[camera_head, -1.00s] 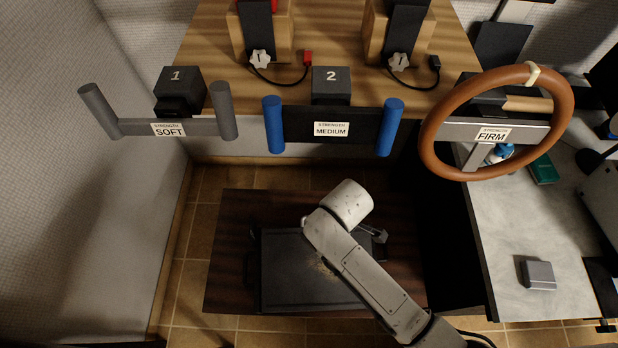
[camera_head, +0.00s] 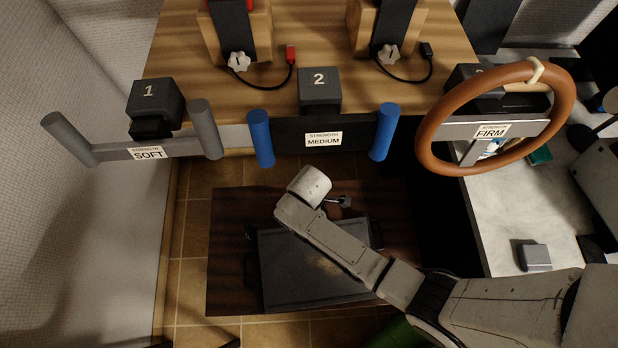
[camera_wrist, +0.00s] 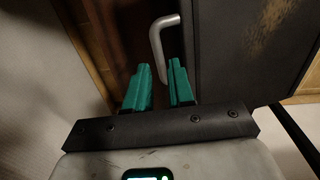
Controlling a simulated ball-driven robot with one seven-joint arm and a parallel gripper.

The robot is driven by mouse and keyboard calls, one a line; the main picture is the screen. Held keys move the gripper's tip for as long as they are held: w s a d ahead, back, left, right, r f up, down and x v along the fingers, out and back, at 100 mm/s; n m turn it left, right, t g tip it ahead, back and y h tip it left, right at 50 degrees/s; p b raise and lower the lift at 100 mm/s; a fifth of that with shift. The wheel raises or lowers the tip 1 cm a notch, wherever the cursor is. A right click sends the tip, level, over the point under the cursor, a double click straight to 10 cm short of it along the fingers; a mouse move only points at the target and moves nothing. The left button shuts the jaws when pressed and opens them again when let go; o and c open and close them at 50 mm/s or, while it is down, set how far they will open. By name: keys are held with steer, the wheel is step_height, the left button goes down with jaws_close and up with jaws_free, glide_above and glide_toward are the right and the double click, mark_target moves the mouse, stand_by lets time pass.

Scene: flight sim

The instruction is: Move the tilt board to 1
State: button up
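The likely tilt board is the dark flat board (camera_head: 290,280) with a worn patch, lying on the brown wooden base (camera_head: 228,230) in the head view. Its dark panel also shows in the wrist view (camera_wrist: 235,45), with a curved grey handle (camera_wrist: 158,45) beside it. In the head view my wrist hides most of the gripper. Block 1 (camera_head: 152,98) sits behind the grey SOFT handle bar (camera_head: 178,146) at upper left.
Block 2 (camera_head: 318,84) is behind the blue-gripped MEDIUM bar (camera_head: 290,134). A brown steering wheel (camera_head: 428,140) marked FIRM is at right. A wooden table (camera_head: 330,40) holds cables and knobs at the back. A pale counter (camera_head: 500,220) stands at right; tiled floor shows at left.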

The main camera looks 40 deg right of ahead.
steer(key=shift+f, duration=1.05)
jaws_close()
